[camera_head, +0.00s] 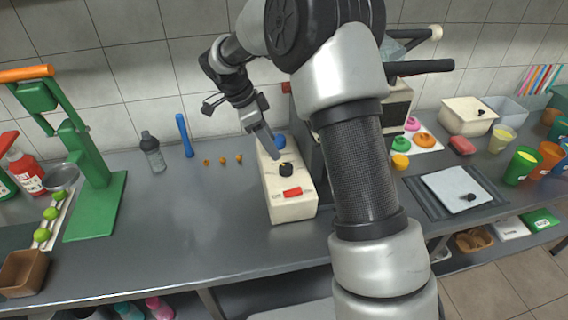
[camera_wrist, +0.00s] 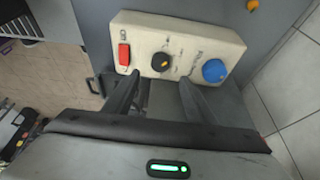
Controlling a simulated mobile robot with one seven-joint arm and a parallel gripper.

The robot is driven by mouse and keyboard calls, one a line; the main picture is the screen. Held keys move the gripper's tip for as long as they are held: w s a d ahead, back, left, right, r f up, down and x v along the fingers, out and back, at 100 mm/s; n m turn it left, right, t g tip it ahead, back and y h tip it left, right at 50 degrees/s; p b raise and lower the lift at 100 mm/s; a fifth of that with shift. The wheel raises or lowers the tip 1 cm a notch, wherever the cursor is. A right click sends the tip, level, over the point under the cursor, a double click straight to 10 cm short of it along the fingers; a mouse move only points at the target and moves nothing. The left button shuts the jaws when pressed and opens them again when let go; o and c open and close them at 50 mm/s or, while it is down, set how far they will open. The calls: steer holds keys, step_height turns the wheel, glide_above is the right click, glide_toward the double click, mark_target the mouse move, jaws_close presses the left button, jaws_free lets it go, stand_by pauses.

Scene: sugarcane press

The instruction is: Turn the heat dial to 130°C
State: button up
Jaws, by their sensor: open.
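A cream control box (camera_head: 290,206) stands on the grey counter, near the middle of the head view. It carries a red switch (camera_head: 292,192), a black dial (camera_head: 286,169) and a blue knob (camera_head: 279,141). In the wrist view the black dial (camera_wrist: 161,62) has a yellow mark, and printed marks too small to read lie beside it. I cannot tell the temperature setting. My gripper (camera_head: 277,156) is above the box, close to the black dial. In the wrist view my gripper (camera_wrist: 160,84) is open and empty, its fingertips apart with the black dial between and beyond them.
A green press (camera_head: 92,190) and a grey bottle (camera_head: 152,152) stand to the left. A dark machine stands right of the box, partly hidden by my arm.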

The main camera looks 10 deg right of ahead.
mark_target(284, 166)
steer(key=x, duration=0.9)
steer(key=shift+d+f, duration=0.1)
steer(key=shift+f, duration=0.25)
steer(key=shift+c, duration=0.4)
steer(key=c, duration=0.9)
steer(key=shift+c, duration=0.2)
steer(key=shift+b, duration=0.35)
steer(key=n+b, duration=0.1)
steer(key=b, duration=0.1)
steer(key=n+t+b, duration=0.1)
steer(key=n+b, duration=0.1)
steer(key=shift+f+n, duration=0.2)
steer(key=shift+n, duration=0.1)
steer(key=n+t+b, duration=0.1)
steer(key=n+b, duration=0.1)
steer(key=shift+s+d+r+y+b, duration=0.1)
steer(key=shift+s+y+b, duration=0.05)
steer(key=shift+y+b, duration=0.2)
steer(key=shift+r+n+t+y+b, duration=0.1)
steer(key=shift+n+t+y+b, duration=0.15)
steer(key=shift+n+b, duration=0.4)
steer(key=shift+r+n+t+y+b, duration=0.1)
steer(key=shift+n+t+b, duration=0.2)
steer(key=shift+n, duration=0.65)
